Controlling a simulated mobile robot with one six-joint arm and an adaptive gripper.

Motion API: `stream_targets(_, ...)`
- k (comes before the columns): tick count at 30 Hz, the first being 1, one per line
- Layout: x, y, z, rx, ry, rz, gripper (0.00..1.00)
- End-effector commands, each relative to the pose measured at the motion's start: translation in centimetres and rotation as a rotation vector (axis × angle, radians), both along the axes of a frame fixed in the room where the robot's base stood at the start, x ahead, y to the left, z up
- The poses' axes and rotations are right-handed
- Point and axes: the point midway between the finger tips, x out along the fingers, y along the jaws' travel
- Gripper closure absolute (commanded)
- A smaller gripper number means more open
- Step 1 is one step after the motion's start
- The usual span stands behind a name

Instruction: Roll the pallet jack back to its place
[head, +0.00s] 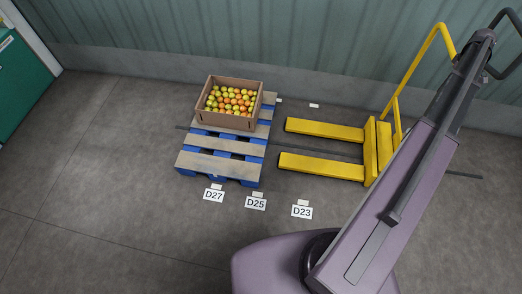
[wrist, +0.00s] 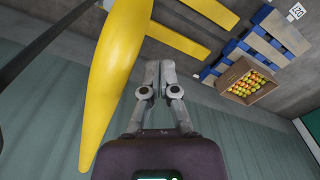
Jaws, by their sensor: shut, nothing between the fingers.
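The yellow pallet jack (head: 378,150) stands at the right in the head view, its two forks pointing left. The fork tips are a short gap from the pallet and not under it. Its tall yellow handle (head: 420,68) rises at the right, partly behind my arm. In the wrist view my gripper (wrist: 158,66) is shut and empty. A thick yellow bar of the jack (wrist: 112,80) passes close on its left; I cannot tell whether they touch. The forks (wrist: 180,38) show beyond the fingers. The gripper's fingers are not clear in the head view.
Floor labels D27 (head: 213,195), D25 (head: 256,203) and D23 (head: 301,211) lie in front. A corrugated wall (head: 250,40) runs behind. A green cabinet (head: 22,80) stands far left. Floor at left is clear.

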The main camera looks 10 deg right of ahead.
Motion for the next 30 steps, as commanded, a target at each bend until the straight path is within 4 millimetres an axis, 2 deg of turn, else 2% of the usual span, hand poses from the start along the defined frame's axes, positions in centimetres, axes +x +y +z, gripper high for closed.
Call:
stream_targets(12,-1.3,-4.5,0.0,-0.006,0.001,-0.003,1.0)
stream_targets(30,-3.1,-9.7,0.0,-0.001,0.0,-0.001,1.0)
